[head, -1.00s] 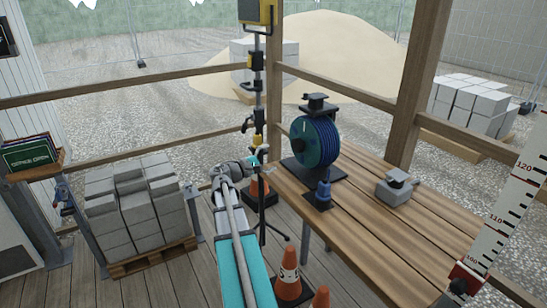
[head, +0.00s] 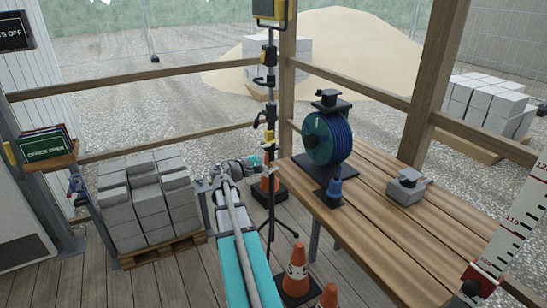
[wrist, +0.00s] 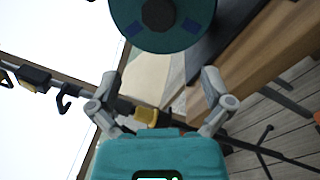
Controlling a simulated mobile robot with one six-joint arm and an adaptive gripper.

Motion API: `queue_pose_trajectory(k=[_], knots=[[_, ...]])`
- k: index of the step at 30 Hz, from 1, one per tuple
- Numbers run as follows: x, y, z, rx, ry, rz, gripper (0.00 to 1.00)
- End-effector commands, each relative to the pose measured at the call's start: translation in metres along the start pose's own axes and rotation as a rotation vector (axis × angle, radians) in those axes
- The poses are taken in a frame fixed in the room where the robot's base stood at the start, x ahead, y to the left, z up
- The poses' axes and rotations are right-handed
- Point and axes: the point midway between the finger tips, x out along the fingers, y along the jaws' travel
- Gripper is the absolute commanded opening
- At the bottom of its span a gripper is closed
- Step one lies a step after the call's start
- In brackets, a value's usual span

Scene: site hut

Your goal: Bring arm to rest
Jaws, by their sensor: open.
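My gripper (wrist: 160,90) is open in the wrist view, with its two grey fingers spread apart and nothing between them. In the head view my arm reaches forward from the bottom middle, and my gripper (head: 258,165) is at its far end, left of the wooden table (head: 440,235). The fingertips are small there and hard to make out. The blue cable reel (head: 325,138) stands on the table to the right of my gripper. It also shows at the top of the wrist view (wrist: 160,30), beyond the fingers.
A black tripod stand (head: 270,100) rises close by my gripper. Orange cones (head: 297,270) stand right of my arm. A pallet of grey blocks (head: 150,205) is at left. A grey box (head: 406,187) sits on the table. Wooden rails (head: 130,82) run behind.

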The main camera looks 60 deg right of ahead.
Motion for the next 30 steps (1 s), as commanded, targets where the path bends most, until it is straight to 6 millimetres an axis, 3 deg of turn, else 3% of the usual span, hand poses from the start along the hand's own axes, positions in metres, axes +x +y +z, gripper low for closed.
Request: queue_pose_trajectory(k=[22,30], knots=[[-0.001,0.0,0.0,0.002,0.003,-0.002,1.0],[-0.027,-0.012,-0.008,0.047,0.065,-0.068,1.0]])
